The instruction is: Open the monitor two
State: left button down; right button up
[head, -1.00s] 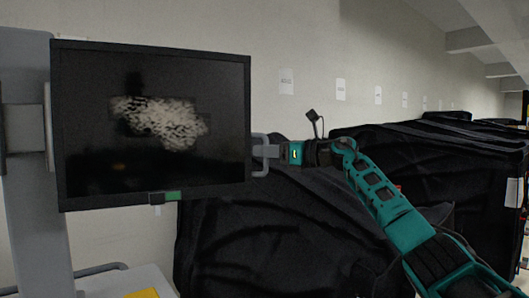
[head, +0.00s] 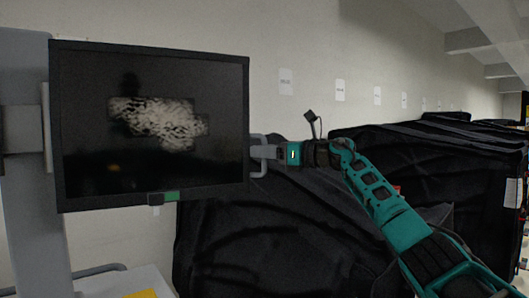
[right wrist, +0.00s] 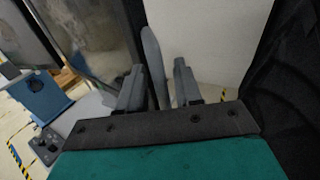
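The monitor (head: 100,85) hangs at the left of the head view. It has a black frame, a dark screen with a pale speckled patch, and a green label at its lower edge. A grey handle (head: 265,168) sticks out from its right side. My right gripper (head: 265,152) is at this handle, with its arm coming from the lower right. In the right wrist view the handle (right wrist: 153,62) stands between the two fingers of the gripper (right wrist: 158,80). A gap shows between the handle and the right finger, so the gripper looks open around it. My left gripper is not seen.
A grey post (head: 25,215) and bracket stand behind the monitor at the left. A black-covered cart (head: 290,235) is behind my right arm, with another (head: 470,160) farther right. A pale wall (head: 300,50) with small labels runs along the back.

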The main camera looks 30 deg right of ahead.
jog(key=b+v, duration=0.3)
jog(key=v, duration=1)
jog(key=shift+w, duration=0.1)
